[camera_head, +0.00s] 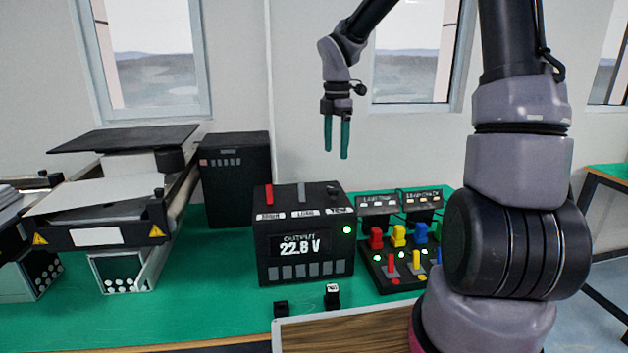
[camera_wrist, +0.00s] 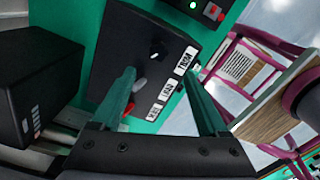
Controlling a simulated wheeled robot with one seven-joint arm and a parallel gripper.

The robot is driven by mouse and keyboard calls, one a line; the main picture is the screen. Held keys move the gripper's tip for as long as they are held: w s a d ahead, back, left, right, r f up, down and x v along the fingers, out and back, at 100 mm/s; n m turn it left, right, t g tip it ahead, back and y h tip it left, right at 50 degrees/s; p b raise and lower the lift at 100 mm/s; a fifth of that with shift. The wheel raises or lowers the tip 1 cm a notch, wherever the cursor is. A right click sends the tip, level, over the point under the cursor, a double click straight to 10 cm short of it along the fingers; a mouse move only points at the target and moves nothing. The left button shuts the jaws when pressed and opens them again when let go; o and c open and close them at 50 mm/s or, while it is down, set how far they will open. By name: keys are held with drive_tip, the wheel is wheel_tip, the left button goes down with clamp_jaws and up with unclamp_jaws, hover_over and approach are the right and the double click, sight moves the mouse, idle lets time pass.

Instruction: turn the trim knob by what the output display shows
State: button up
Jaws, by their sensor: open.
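The black supply box (camera_head: 262,243) stands on the green bench, with its output display (camera_head: 300,246) reading 22.8 V and a green lamp lit beside it. The trim knob (camera_head: 333,189) is a small dark knob on the box's top right, behind the TRIM label. In the wrist view the knob (camera_wrist: 155,57) shows a white mark, above and between the fingers. My gripper (camera_head: 337,154) is open and empty, well above the box, its green fingers pointing down. It also shows in the wrist view (camera_wrist: 160,75). Nothing touches the knob.
A red lever (camera_head: 269,195) and a grey lever (camera_head: 301,192) stand on the same box top. To the right is a panel (camera_head: 385,283) with coloured blocks and levers. A tall black box (camera_head: 236,180) stands behind left, beside a mini conveyor (camera_head: 95,237).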

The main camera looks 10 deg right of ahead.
sight(333, 188)
wheel_tip(333, 188, down, 11)
drive_tip(key=shift+w+a+r, duration=0.1)
drive_tip(key=shift+a, duration=0.05)
idle(0.4)
clamp_jaws()
